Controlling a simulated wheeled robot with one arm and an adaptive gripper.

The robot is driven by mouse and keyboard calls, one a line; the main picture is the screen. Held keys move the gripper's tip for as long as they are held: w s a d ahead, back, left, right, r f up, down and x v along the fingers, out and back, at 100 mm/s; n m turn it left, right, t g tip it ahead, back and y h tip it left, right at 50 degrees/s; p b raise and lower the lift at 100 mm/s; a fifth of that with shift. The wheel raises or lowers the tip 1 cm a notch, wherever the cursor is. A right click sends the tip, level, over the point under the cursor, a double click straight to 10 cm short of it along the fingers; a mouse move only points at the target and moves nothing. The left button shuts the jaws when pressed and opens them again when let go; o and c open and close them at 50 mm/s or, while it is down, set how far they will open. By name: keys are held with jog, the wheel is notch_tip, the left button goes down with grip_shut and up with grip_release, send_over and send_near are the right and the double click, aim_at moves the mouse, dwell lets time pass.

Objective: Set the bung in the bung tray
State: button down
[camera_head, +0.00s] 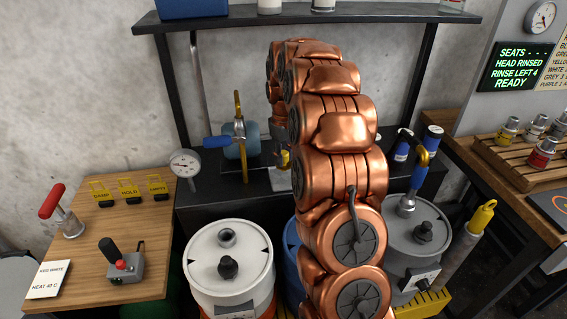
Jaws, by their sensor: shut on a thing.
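My arm reaches up and over the dark bench, and my gripper (279,142) hangs down at its far end, mostly hidden behind the copper links. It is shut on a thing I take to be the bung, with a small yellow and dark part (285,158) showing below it. A pale grey block (279,180) lies on the bench just under it; I cannot tell whether this is the bung tray or whether they touch. The white drum (200,250) in front has an open-looking round port (227,237) and a black fitting (228,267) on its lid.
A blue-handled pump stand (240,140) and a gauge (185,164) stand left of the gripper on the bench. A grey drum (415,240) and a blue drum (291,250) flank my arm. A wooden table (130,215) with a red-handled lever is at left. A shelf (230,20) crosses above.

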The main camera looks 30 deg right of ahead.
aim_at(283, 152)
jog(key=shift+w+d, duration=0.1)
jog(key=shift+w, duration=0.1)
jog(key=shift+f+p, duration=0.5)
jog(key=shift+f, duration=1.3)
jog(key=shift+f, duration=0.15)
jog(key=c, duration=0.8)
grip_release()
notch_tip(283, 152, up, 12)
jog(key=shift+r+b, duration=0.1)
jog(key=shift+b, duration=0.75)
jog(key=shift+r, duration=0.1)
